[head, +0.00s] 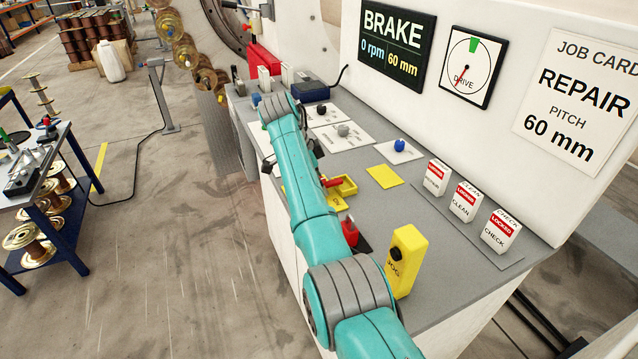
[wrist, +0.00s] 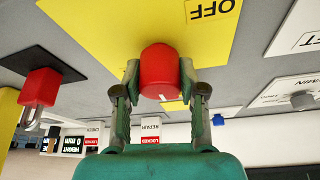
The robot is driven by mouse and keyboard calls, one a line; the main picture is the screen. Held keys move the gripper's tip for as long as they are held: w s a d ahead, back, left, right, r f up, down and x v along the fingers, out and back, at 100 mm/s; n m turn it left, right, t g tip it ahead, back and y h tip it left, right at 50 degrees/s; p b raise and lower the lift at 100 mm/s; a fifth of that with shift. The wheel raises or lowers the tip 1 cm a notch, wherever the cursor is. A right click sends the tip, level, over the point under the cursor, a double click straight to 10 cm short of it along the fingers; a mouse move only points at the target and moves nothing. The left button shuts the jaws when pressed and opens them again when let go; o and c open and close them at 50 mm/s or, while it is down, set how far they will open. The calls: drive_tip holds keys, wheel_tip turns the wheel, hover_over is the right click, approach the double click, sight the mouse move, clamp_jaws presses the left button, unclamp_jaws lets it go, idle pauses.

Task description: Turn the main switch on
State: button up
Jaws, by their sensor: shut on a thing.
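The main switch is a red knob (wrist: 160,72) on a yellow plate (wrist: 100,30) marked OFF, seen in the wrist view. A small white mark shows on the knob's near face. My gripper (wrist: 160,84) has one finger on each side of the knob and is shut on it. In the head view my arm covers the gripper and most of the switch. Part of a yellow plate (head: 335,203) with ON lettering shows beside the arm. Which way the knob points is unclear.
A red padlock (wrist: 40,88) is near the plate; it also shows in the head view (head: 350,231). A yellow JOG box (head: 407,262) stands close to my arm. A blue knob (head: 399,145) and several LOCKED tags (head: 466,201) are to the right. The wall display (head: 394,45) reads BRAKE, 0 rpm.

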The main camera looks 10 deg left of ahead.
idle(0.3)
drive_tip(key=o, duration=1.1)
drive_tip(key=shift+o, duration=0.2)
drive_tip(key=v, duration=0.7)
drive_tip(key=shift+r, duration=0.15)
drive_tip(key=shift+s+a, duration=0.1)
drive_tip(key=shift+a, duration=0.05)
